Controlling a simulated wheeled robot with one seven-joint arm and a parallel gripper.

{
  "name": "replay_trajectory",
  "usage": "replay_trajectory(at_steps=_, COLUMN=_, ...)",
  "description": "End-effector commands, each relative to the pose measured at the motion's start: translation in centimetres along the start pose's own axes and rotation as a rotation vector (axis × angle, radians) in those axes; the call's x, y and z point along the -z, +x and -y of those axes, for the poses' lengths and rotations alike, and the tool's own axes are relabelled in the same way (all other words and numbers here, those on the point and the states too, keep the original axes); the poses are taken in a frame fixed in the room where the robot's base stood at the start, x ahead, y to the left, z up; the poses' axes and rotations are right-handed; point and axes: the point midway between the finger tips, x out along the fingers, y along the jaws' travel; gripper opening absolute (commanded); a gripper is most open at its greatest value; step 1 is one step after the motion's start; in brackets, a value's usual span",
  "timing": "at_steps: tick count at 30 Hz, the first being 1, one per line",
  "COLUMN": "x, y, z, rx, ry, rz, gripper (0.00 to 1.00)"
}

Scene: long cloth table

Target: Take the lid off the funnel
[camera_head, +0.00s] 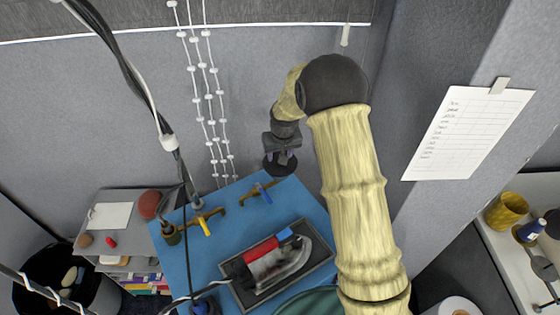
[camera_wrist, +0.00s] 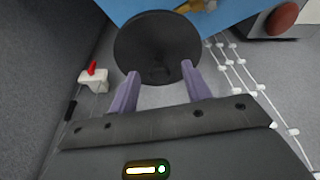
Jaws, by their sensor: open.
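A dark round disc (camera_wrist: 155,42) with a small raised part near its lower edge fills the top middle of the wrist view and looks like the lid. In the head view the dark disc (camera_head: 280,165) shows at the back edge of the blue table. No funnel body can be made out under it. My gripper (camera_wrist: 160,70) is open, its two purple fingers on either side of the disc's near part with nothing clearly held. Whether they touch it, I cannot tell. In the head view my gripper (camera_head: 281,143) is small and dark, just above the disc.
The blue table (camera_head: 200,262) carries an iron (camera_head: 280,262) on a dark tray (camera_head: 262,302) and yellow-handled tools (camera_head: 206,225). Dark cables (camera_head: 130,70) hang at the left. Beaded white strings (camera_head: 210,95) hang by the grey wall behind. A pale shelf (camera_head: 500,255) stands right.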

Motion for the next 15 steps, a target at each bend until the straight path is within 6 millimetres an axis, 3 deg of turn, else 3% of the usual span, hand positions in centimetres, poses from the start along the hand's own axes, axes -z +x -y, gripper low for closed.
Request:
replay_trajectory(at_steps=3, x=0.0, y=-0.02, z=0.0, rx=0.0, ry=0.0, rz=0.0, gripper=0.48)
replay_trajectory(at_steps=10, x=0.0, y=-0.03, z=0.0, rx=0.0, ry=0.0, rz=0.0, gripper=0.03)
replay_trajectory(at_steps=15, x=0.01, y=-0.04, z=0.0, rx=0.0, ry=0.0, rz=0.0, gripper=0.0)
